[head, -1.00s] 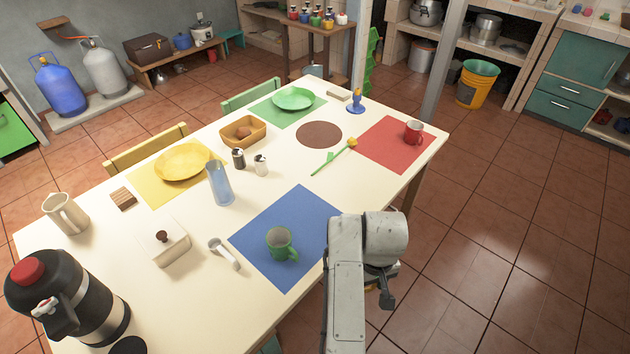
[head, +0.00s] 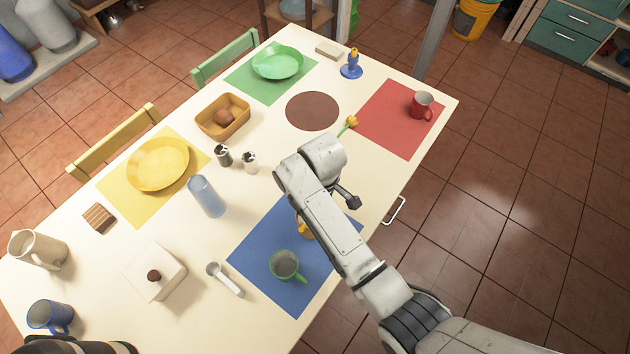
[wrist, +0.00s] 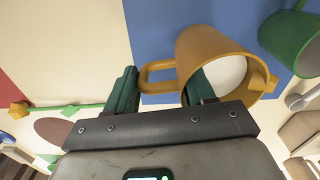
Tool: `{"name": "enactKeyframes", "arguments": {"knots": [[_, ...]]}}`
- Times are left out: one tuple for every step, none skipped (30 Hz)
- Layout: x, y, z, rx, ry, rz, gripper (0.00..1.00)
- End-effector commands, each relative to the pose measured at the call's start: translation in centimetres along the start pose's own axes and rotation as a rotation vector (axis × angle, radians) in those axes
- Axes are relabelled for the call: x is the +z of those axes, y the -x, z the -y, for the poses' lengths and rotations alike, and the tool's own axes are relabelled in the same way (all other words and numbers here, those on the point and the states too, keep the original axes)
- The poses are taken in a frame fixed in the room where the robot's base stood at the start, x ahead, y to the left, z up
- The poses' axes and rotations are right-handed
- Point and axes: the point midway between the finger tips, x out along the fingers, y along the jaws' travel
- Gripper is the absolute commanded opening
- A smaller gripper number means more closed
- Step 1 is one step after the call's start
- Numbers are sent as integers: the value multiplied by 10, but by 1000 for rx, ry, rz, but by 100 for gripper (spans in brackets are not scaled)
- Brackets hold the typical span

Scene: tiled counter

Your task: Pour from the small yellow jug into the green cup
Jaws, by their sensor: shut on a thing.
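The small yellow jug (wrist: 210,48) is in the wrist view, with white contents inside. My gripper (wrist: 160,90) has its dark green fingers either side of the jug's handle and is shut on it. In the head view only a bit of the jug (head: 306,231) shows beside my arm, over the blue mat; my gripper is hidden there. The green cup (head: 286,265) stands upright on the blue mat (head: 262,240), in front of the jug. In the wrist view the green cup (wrist: 291,38) is at the upper right, apart from the jug.
A white scoop (head: 226,281) and a lidded white box (head: 156,272) lie left of the blue mat. A clear blue glass (head: 206,196) and two shakers (head: 236,160) stand farther back. A flower (head: 350,123) lies partly behind my arm.

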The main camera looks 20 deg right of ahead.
Motion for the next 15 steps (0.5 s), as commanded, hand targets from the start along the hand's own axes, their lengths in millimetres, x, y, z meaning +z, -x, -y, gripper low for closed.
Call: {"name": "enactKeyframes", "arguments": {"knots": [[1,0,2,4,5,0,1],[1,0,3,9,8,0,1],[0,0,4,18,10,-1,1],[0,0,6,27,11,-1,1],[0,1,6,39,11,-1,1],[0,3,8,58,11,-2,1],[0,4,10,74,12,-2,1],[0,5,12,92,12,-2,1],[0,6,14,119,12,-2,1],[0,7,15,139,13,-2,1],[0,9,17,161,13,-2,1],[0,12,20,190,13,-3,1],[0,17,20,191,10,-4,1],[0,20,22,195,9,-3,1],[0,22,24,203,9,-4,1]]}}
